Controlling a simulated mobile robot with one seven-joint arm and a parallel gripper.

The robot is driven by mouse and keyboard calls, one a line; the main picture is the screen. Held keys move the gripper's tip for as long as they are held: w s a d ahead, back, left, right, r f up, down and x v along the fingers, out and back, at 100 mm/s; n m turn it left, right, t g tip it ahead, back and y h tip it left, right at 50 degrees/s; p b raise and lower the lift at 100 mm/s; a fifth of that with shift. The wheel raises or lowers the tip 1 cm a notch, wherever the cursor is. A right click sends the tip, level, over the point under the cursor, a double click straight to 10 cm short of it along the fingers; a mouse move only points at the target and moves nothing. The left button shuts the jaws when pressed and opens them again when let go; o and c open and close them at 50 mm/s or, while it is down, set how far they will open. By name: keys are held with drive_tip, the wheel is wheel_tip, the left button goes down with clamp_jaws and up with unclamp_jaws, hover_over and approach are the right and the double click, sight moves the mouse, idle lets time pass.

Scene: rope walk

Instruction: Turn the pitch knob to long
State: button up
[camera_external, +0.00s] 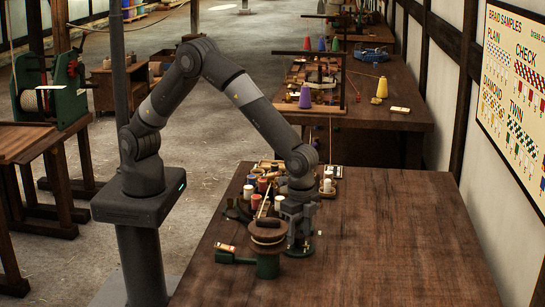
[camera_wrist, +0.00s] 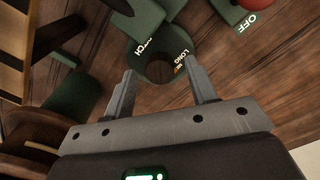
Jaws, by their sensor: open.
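The pitch dial is a round green plate (camera_wrist: 140,62) at the top middle of the wrist view. Its white lettering reads "PITCH", partly covered, and "LONG", with a small orange mark and part of another word beside it. Its round dark brown centre (camera_wrist: 160,69) lies between my fingertips; I cannot tell where the knob points. My gripper (camera_wrist: 160,78) is open, one finger on either side of that centre, with no clear contact. In the external view my gripper (camera_external: 300,243) points down beside the green machine (camera_external: 268,266), hiding the dial.
A brown wooden wheel (camera_external: 268,232) tops the machine, just left of my gripper. A red knob (camera_wrist: 254,4) marked "OFF" is at the wrist view's upper right. Several thread spools (camera_external: 262,184) stand behind. The wooden table (camera_external: 390,235) is clear to the right.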

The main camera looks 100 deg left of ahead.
drive_tip(key=shift+f, duration=0.2)
drive_tip(key=c, duration=1)
drive_tip(key=shift+o, duration=0.2)
drive_tip(key=n, duration=0.8)
drive_tip(key=shift+n, duration=0.3)
idle(0.3)
